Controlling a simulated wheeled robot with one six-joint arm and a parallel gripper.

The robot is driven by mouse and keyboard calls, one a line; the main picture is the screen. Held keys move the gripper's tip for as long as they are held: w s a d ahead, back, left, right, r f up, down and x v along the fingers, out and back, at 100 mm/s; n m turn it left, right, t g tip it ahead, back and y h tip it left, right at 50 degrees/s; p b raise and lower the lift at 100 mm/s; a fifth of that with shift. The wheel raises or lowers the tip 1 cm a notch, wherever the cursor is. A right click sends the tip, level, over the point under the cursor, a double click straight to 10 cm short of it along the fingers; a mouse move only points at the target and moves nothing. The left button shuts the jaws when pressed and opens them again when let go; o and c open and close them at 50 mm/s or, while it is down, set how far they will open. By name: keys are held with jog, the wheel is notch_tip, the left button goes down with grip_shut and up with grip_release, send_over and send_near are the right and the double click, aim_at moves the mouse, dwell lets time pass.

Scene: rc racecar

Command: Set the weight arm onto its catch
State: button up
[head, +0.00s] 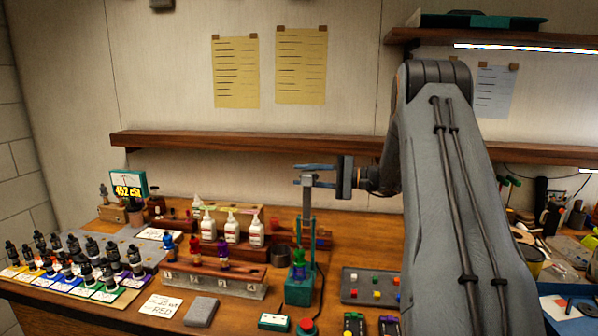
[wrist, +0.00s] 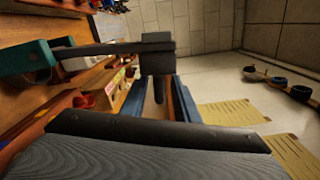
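A green press-like stand (head: 298,291) rises from the bench, with an upright column (head: 306,228) and a small bottle (head: 299,262) low in front of it. The weight arm is a dark bar (wrist: 98,49) in the wrist view, running from a green housing (wrist: 25,57) to a dark block (wrist: 157,50) with a short round peg (wrist: 159,90). The catch cannot be made out.
A rack of coloured bottles (head: 212,277) and white bottles (head: 231,228) stand left of the stand. A tray of small cubes (head: 370,286) lies to its right. A red button (head: 306,326) is in front. A wooden shelf (head: 240,145) runs along the wall behind my gripper.

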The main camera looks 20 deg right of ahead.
jog(key=shift+x, duration=0.9)
jog(key=shift+c, duration=0.4)
grip_shut()
